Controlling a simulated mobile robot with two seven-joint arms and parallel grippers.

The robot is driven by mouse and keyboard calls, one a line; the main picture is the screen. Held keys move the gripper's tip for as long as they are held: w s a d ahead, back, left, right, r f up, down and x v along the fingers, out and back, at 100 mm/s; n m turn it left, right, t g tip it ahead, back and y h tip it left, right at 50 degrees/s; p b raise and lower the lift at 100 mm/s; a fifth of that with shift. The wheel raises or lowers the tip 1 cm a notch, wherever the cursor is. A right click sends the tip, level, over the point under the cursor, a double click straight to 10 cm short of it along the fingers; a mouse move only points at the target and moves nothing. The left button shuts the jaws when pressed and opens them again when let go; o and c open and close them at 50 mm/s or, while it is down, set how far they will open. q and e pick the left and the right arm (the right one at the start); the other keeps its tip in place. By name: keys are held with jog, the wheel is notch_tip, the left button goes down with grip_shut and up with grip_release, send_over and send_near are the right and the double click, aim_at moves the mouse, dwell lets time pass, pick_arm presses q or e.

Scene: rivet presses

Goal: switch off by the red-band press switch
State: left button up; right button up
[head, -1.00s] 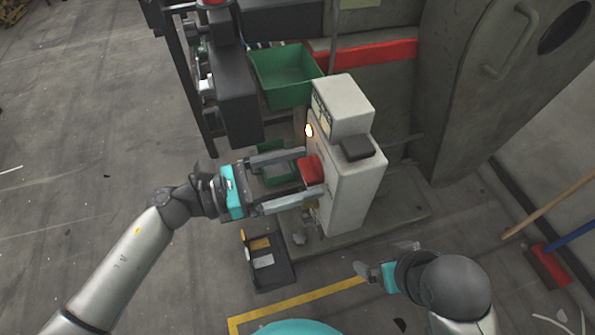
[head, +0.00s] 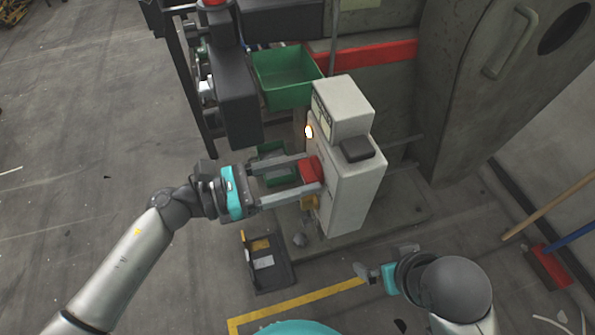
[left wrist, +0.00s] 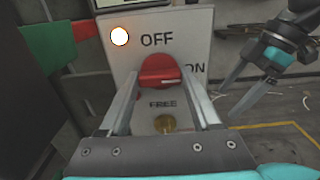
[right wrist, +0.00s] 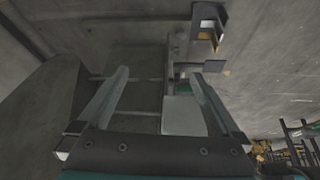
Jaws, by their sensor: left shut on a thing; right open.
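The red switch knob (head: 309,170) is on the front of a pale control box (head: 352,195). In the left wrist view the red knob (left wrist: 158,68) has OFF printed above it, ON to its right and FREE below. My left gripper (head: 316,174) is shut on the knob, one finger on each side. The fingers partly cover the knob's sides and the ON label. A lamp (left wrist: 119,36) glows white at the upper left of the plate. A red band (head: 375,52) runs across the machine behind the box. My right gripper (head: 374,273) is open and empty, low and apart from the box.
A green bin (head: 287,78) is beside the box, with a dark machine arm (head: 238,105) left of it. A black tray (head: 268,265) lies on the floor below. A red-headed broom (head: 548,268) is at the right. The floor at the left is clear.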

pick_arm(q)
jog(key=shift+n, duration=0.3)
pick_arm(e)
jog(key=shift+s, duration=0.1)
pick_arm(q)
jog(key=shift+n+p, duration=0.6)
jog(key=shift+p, duration=0.05)
jog(key=n+p, duration=0.3)
jog(key=n, duration=0.3)
jog(key=shift+r+p, duration=0.1)
jog(key=shift+p, duration=0.2)
jog(key=shift+n+p, duration=2.55)
jog(key=shift+n, duration=2.65)
pick_arm(e)
jog(key=s+d+f+g, duration=0.1)
jog(key=s+f, duration=0.2)
jog(key=f, duration=0.6)
jog(key=s+d+f+g, duration=0.1)
jog(key=s+d+f, duration=0.1)
jog(key=f, duration=0.8)
jog(key=shift+s+g+h, duration=0.3)
jog(key=shift+s+h, duration=0.1)
jog(key=shift+s, duration=0.2)
jog(key=shift+d, duration=0.1)
pick_arm(q)
jog(key=o, duration=1.4)
